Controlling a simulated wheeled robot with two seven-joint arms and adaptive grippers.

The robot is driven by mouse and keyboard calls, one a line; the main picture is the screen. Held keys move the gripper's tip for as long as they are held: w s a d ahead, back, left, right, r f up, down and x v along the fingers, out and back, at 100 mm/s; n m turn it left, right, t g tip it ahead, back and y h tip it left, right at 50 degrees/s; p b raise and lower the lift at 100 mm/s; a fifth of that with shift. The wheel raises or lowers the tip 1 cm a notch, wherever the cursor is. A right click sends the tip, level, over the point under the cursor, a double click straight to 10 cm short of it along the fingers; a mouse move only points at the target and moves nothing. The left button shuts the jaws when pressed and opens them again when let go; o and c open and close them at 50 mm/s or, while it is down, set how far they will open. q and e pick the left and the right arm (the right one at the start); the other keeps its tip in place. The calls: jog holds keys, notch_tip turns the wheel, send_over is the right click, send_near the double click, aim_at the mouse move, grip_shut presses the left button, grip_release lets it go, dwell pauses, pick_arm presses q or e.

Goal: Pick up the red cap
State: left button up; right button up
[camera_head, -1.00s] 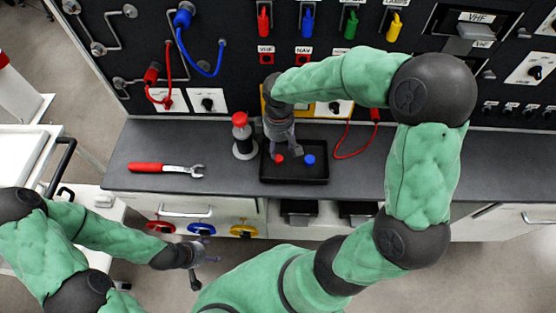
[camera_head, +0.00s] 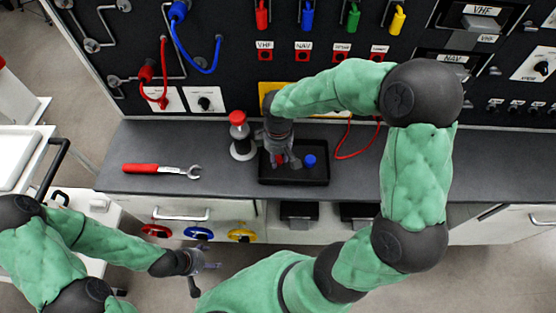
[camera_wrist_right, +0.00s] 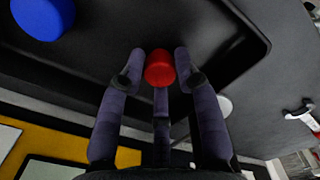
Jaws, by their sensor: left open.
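The red cap (camera_head: 278,159) is in the black tray (camera_head: 295,182) on the counter, partly hidden by my right gripper (camera_head: 284,163). In the right wrist view the red cap (camera_wrist_right: 160,68) lies between the fingertips of my right gripper (camera_wrist_right: 159,72). The fingers are spread around it, and I see no clear grip on it. A blue cap (camera_head: 310,160) lies to the right in the same tray and shows at the upper left of the wrist view (camera_wrist_right: 42,14). My left gripper (camera_head: 208,267) is open and empty, in front of the counter.
A grey cylinder with a red top (camera_head: 239,120) stands left of the tray. A red-handled wrench (camera_head: 160,169) lies further left. A red cable (camera_head: 346,156) lies right of the tray. A panel with switches and cables rises behind; the right part of the counter is clear.

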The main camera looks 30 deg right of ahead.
jog(key=shift+c, duration=0.8)
jog(key=shift+r, duration=0.45)
jog(key=r, duration=0.1)
jog(key=r+p, duration=0.2)
jog(key=shift+s+a+r, duration=0.15)
jog(key=shift+s+a, duration=0.05)
jog(key=shift+a, duration=0.05)
jog(key=s+a+r+p, duration=0.5)
jog(key=s+a+r, duration=0.3)
jog(key=s+a, duration=0.1)
jog(key=shift+s+a+r+p, duration=0.15)
jog(key=shift+a+r+p, duration=0.15)
jog(key=shift+a+r, duration=0.1)
